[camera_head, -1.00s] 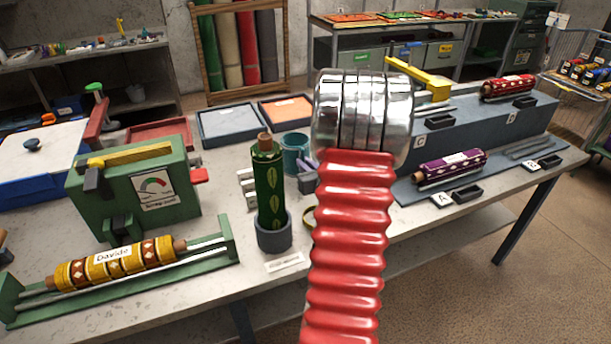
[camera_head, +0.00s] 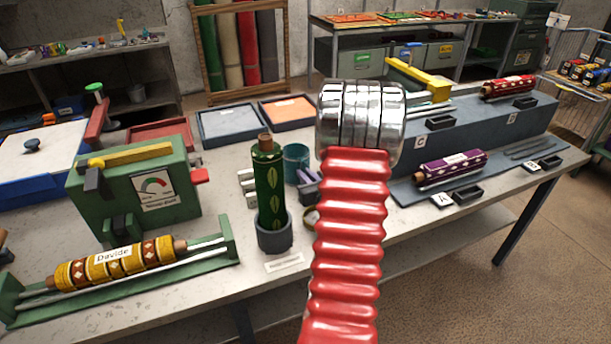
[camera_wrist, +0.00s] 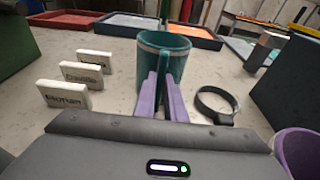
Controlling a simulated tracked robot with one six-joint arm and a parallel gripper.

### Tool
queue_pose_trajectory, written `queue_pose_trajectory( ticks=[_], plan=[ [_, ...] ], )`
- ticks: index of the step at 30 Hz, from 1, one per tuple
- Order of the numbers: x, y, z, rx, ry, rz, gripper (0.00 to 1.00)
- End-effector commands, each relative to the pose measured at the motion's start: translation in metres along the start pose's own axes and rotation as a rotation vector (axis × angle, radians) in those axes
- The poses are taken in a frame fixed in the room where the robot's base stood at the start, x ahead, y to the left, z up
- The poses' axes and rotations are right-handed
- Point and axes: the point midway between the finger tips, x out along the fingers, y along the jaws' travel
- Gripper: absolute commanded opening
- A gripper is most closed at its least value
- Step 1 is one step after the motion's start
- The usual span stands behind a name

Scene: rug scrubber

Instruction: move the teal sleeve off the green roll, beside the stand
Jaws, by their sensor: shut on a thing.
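The teal sleeve (camera_head: 296,157) is off the green roll, to its right and a little behind it, beside the stand. My gripper (camera_head: 308,190) is partly hidden by my red arm. In the wrist view its purple fingers (camera_wrist: 166,98) are shut on the near wall of the teal sleeve (camera_wrist: 165,50), which is upright. The sleeve's lower edge is partly hidden, so I cannot tell whether it touches the table. The green roll (camera_head: 268,190), with pale leaf marks, stands upright in the dark grey stand (camera_head: 274,237).
Several white name blocks (camera_wrist: 65,95) stand left of the sleeve. A dark ring (camera_wrist: 216,104) lies to its right. A green gauge machine (camera_head: 135,195), a yellow roll (camera_head: 115,262) on a rack and trays (camera_head: 230,123) surround the spot. A blue-grey stepped rack (camera_head: 470,125) is at right.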

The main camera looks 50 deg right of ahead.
Motion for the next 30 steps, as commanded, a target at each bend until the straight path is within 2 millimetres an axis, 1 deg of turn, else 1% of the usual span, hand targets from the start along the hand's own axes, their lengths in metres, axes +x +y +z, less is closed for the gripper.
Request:
queue_pose_trajectory(
  ticks=[1, 2, 9, 20, 23, 26, 30],
  plan=[
    [0.000, 0.000, -0.001, 0.000, 0.000, 0.000, 0.00],
    [0.000, 0.000, -0.001, 0.000, 0.000, 0.000, 0.12],
    [0.000, 0.000, -0.001, 0.000, 0.000, 0.000, 0.28],
    [-0.001, 0.000, 0.001, 0.000, 0.000, 0.000, 0.29],
    [-0.009, 0.000, 0.001, 0.000, -0.001, 0.000, 0.29],
    [-0.021, 0.000, 0.001, 0.001, 0.001, -0.001, 0.29],
    [-0.045, 0.000, 0.001, 0.001, 0.000, -0.002, 0.29]
  ],
)
